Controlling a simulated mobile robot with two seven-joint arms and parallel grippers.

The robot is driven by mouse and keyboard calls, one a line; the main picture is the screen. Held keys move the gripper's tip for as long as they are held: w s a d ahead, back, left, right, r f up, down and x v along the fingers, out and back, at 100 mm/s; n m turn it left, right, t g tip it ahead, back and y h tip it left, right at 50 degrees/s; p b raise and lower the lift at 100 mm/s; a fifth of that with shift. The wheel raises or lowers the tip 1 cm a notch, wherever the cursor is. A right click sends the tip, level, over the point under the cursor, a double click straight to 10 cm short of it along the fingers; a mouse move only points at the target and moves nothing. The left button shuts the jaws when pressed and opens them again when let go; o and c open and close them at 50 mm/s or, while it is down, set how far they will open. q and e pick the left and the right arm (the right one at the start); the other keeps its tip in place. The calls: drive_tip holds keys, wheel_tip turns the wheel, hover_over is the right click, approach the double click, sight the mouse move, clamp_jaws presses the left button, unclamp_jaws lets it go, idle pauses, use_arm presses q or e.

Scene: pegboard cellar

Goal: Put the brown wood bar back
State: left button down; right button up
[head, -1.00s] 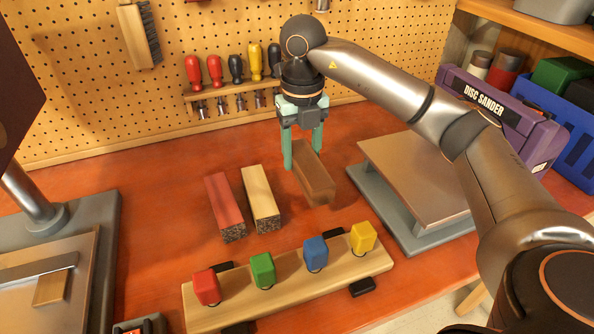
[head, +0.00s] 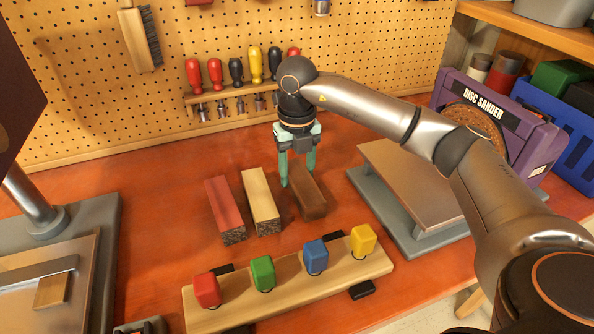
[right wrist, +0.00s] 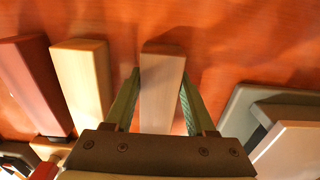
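The brown wood bar (head: 310,202) is at the right end of a row of bars, low at the red-brown bench top; I cannot tell whether it touches it. My right gripper (head: 298,178) points down over the bar's far part, one green finger on each side. In the right wrist view the fingertips (right wrist: 160,75) lie close against the sides of the bar (right wrist: 162,95), so the gripper looks shut on it. My left gripper is not in view.
A pale bar (head: 261,198) and a red bar (head: 224,205) lie to the left. A wooden rack (head: 290,285) with coloured blocks stands in front. A grey stand (head: 415,185) and purple disc sander (head: 500,115) are at right. A pegboard (head: 100,100) stands behind.

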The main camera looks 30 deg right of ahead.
sight(297, 170)
drive_tip(key=o, duration=0.4)
drive_tip(key=shift+o, duration=0.2)
wheel_tip(297, 170, up, 12)
drive_tip(key=p, duration=0.1)
drive_tip(key=shift+r, duration=0.2)
